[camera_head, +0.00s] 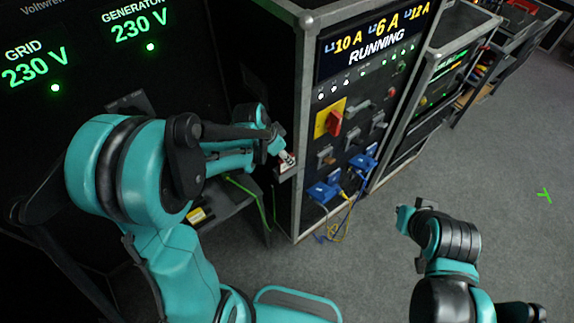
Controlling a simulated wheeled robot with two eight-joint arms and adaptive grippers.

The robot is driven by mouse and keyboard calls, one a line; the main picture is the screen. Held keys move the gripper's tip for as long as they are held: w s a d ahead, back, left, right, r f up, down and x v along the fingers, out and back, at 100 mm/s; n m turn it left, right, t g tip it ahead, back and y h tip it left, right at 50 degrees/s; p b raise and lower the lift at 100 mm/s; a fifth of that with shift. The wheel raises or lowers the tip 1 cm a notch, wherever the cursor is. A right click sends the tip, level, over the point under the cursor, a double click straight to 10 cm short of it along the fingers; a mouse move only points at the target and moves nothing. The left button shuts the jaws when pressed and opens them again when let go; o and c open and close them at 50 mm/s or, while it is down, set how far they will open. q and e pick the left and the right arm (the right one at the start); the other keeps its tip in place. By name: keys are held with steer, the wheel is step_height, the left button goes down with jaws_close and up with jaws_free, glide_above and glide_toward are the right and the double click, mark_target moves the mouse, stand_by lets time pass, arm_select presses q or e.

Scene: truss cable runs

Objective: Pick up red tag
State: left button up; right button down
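A small white item with a touch of red (287,158) is at the front left corner of the large rack, on a small ledge or holder; it may be the red tag, but it is too small to be sure. My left gripper (278,147) reaches from the left, with its tip right at this item. Whether its fingers are closed on the item is not clear. My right gripper (408,215) is low over the floor at right, away from the rack, and I see nothing held in it.
The rack (300,120) has a lit "RUNNING" display (375,45) and a red rotary switch (334,123) on a yellow plate. Blue plugs (322,192) with blue and yellow cables hang below. A dark panel reading 230 V (130,28) stands at left. Grey floor (470,180) is open at right.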

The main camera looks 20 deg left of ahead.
mark_target(286, 166)
arm_select(q)
steer(key=x, duration=0.3)
steer(key=shift+a+f, duration=0.25)
steer(key=shift+f, duration=0.2)
steer(key=shift+w+d+f, duration=0.1)
steer(key=shift+d+f, duration=0.05)
jaws_close()
